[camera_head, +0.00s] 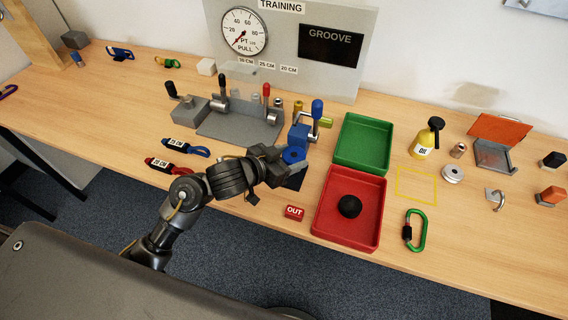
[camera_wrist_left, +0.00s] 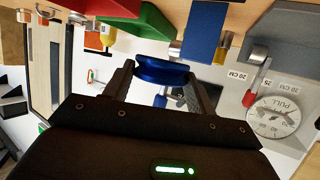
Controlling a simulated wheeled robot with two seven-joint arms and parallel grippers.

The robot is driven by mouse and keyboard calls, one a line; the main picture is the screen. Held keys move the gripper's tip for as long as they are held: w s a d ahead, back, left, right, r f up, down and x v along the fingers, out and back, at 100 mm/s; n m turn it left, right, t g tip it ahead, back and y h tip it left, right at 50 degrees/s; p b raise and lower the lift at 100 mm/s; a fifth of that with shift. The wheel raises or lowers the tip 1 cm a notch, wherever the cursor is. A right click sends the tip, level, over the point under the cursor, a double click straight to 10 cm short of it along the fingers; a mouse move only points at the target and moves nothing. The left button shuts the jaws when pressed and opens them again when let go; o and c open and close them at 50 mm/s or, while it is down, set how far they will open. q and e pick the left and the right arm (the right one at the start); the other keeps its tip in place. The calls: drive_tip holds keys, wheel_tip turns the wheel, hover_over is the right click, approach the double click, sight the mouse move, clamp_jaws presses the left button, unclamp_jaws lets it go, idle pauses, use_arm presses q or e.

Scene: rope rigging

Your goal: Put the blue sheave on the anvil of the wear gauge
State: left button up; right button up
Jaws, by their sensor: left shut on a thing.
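The blue sheave (camera_head: 293,155) is a small blue disc with a dark centre, held in the tips of my left gripper (camera_head: 282,159). In the left wrist view the sheave (camera_wrist_left: 162,70) sits between both fingers (camera_wrist_left: 162,85). A blue block with a blue-knobbed lever (camera_head: 300,133), apparently the wear gauge, stands just behind the sheave; it also shows in the left wrist view (camera_wrist_left: 204,30). The sheave appears in front of this block; I cannot tell whether they touch. The anvil is not clearly visible. My right gripper is out of view.
A green tray (camera_head: 363,118) and a red tray (camera_head: 322,228) holding a black ball-like thing stand to the right. A grey fixture with levers (camera_head: 240,128) is behind left. Two labelled slings (camera_head: 180,146) lie left.

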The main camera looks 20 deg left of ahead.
sight(285, 158)
use_arm(q)
drive_tip(key=f, duration=0.1)
drive_tip(key=w+a+f, duration=0.1)
drive_tip(key=w+f, duration=0.1)
drive_tip(key=f, duration=0.1)
drive_tip(key=shift+w+a, duration=0.25)
drive_tip(key=shift+a, duration=0.15)
wheel_tip(285, 158, down, 3)
drive_tip(key=shift+r+p, duration=0.15)
drive_tip(key=shift+p, duration=0.15)
drive_tip(key=shift+f, duration=0.2)
drive_tip(key=shift+f, duration=0.5)
drive_tip(key=o, duration=1.1)
drive_tip(key=shift+r, duration=0.1)
